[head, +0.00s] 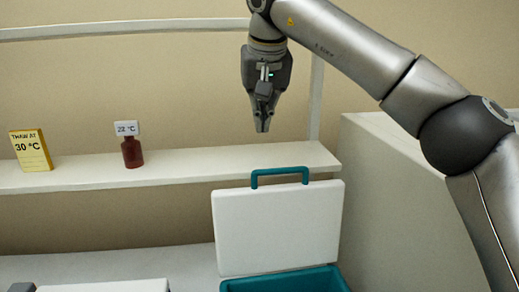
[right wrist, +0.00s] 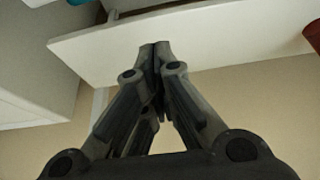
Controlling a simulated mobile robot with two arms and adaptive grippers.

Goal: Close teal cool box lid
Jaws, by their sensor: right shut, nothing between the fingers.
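The teal cool box (head: 285,282) stands at the bottom of the head view, and only its upper rim shows. Its lid (head: 278,230) is raised upright behind the opening, with its white inner face toward me and a teal handle (head: 280,171) at the top. My right gripper (head: 262,128) hangs above the lid, apart from it, with its fingers shut and empty. In the right wrist view the shut fingertips (right wrist: 154,44) show in front of the shelf, with a bit of teal at the top edge. My left gripper is not in view.
A white shelf (head: 190,165) runs behind the lid. It holds a brown bottle (head: 132,153) with a 22 °C tag and a yellow card (head: 31,150) reading 30 °C. A white cabinet (head: 400,190) stands at right. A white object (head: 105,286) lies at lower left.

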